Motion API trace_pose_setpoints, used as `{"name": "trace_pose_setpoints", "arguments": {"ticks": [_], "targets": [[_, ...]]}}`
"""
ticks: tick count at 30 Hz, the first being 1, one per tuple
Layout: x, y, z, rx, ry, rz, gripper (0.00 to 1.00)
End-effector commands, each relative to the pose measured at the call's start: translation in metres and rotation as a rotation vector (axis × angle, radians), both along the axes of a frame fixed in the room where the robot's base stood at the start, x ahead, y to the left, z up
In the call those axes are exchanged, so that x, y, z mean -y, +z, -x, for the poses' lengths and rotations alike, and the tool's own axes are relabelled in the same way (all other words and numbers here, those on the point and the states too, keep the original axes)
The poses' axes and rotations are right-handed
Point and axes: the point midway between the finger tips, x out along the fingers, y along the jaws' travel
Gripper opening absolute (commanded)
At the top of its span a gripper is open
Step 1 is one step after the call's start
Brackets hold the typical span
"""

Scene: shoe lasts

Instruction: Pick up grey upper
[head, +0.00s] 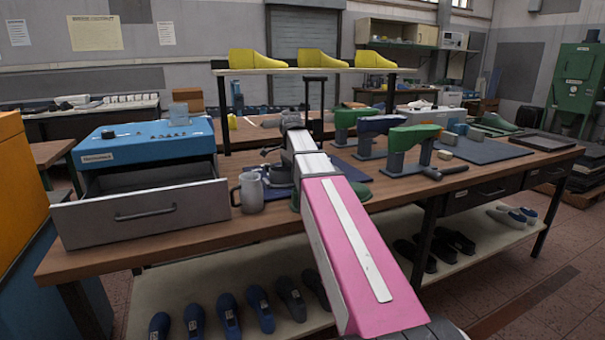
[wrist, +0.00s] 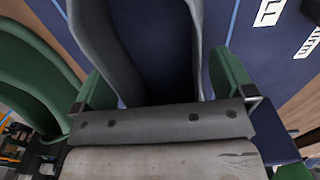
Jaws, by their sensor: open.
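The grey upper (wrist: 108,55) shows at the top of the wrist view as a curved grey shell around a dark hollow. It lies over a dark blue mat and runs out of the top of that view. My gripper (wrist: 162,80) is open, with a green-padded finger on either side of the upper. I cannot tell whether the fingers touch it. In the head view my pink and white arm reaches over the workbench and hides much of the upper's place.
A large green form (wrist: 30,70) is close on the left in the wrist view. In the head view, a grey mug (head: 249,192) and an open drawer (head: 145,212) stand left of my arm. Green and dark blue lasts on stands (head: 398,160) are to the right. Yellow lasts (head: 318,58) sit on the shelf above.

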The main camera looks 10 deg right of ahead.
Motion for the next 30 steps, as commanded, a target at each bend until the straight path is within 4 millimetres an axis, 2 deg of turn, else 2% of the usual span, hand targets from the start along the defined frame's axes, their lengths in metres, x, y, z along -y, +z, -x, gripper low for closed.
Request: {"name": "trace_pose_setpoints", "arguments": {"ticks": [3,8,9,11,12,13,23,26,30], "targets": [[0.000,-0.007,0.000,0.000,0.000,0.000,1.00],[0.000,-0.007,0.000,0.000,0.000,0.000,1.00],[0.000,-0.007,0.000,0.000,0.000,0.000,0.97],[0.000,-0.007,0.000,0.000,0.000,0.000,0.77],[0.000,-0.007,0.000,0.000,0.000,0.000,0.64],[0.000,-0.007,0.000,0.000,0.000,0.000,0.57],[0.000,-0.005,0.000,0.001,-0.001,0.000,0.56],[0.000,0.003,-0.001,0.002,0.000,0.000,0.56],[0.000,0.024,-0.001,0.002,-0.001,0.001,0.56]]}}
